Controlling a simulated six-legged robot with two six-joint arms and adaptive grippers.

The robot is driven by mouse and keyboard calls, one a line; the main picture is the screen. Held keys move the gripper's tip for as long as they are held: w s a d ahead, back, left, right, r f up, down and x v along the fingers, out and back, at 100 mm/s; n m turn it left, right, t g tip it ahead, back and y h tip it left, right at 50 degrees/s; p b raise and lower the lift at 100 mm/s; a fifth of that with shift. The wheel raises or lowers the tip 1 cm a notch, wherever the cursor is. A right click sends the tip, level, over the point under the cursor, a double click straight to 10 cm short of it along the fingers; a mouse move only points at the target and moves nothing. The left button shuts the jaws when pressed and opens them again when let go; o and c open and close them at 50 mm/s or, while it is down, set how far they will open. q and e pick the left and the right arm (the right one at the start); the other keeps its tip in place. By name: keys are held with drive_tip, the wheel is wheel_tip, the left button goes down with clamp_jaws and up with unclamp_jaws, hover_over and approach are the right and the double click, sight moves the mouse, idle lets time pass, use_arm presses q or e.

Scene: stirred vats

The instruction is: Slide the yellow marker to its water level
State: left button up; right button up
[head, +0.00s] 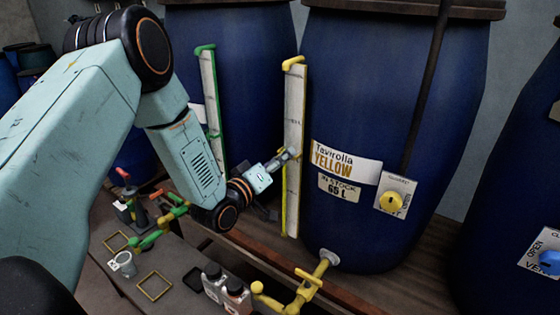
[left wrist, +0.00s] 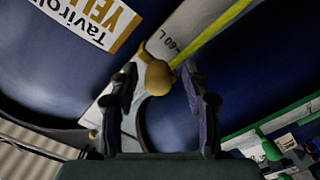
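The yellow gauge board (head: 293,105) stands upright on the front of the blue vat labelled "Tavirolla YELLOW, in stock 65 L" (head: 345,170). A yellow tube runs along the board's edge. My left gripper (head: 286,157) is at the board, a little below its middle. In the left wrist view, a rounded tan-yellow knob, apparently the marker (left wrist: 157,76), sits between the two open fingers, beside a "60 L" print on the board. A gap shows at the right finger; the left finger is close to the knob. The water level cannot be made out. My right gripper is out of view.
A yellow valve pipe (head: 305,287) sticks out low in front of the vat. A yellow knob plate (head: 392,199) is on its right side. A green gauge (head: 212,105) stands left. A bench with cups and frames (head: 154,286) lies below my arm.

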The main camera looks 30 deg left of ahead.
use_arm(q)
drive_tip(key=shift+d, duration=0.1)
drive_tip(key=s+a, duration=0.1)
drive_tip(key=s, duration=1.1)
drive_tip(key=shift+a, duration=0.4)
drive_tip(key=shift+d, duration=0.1)
drive_tip(key=shift+s+f, duration=0.1)
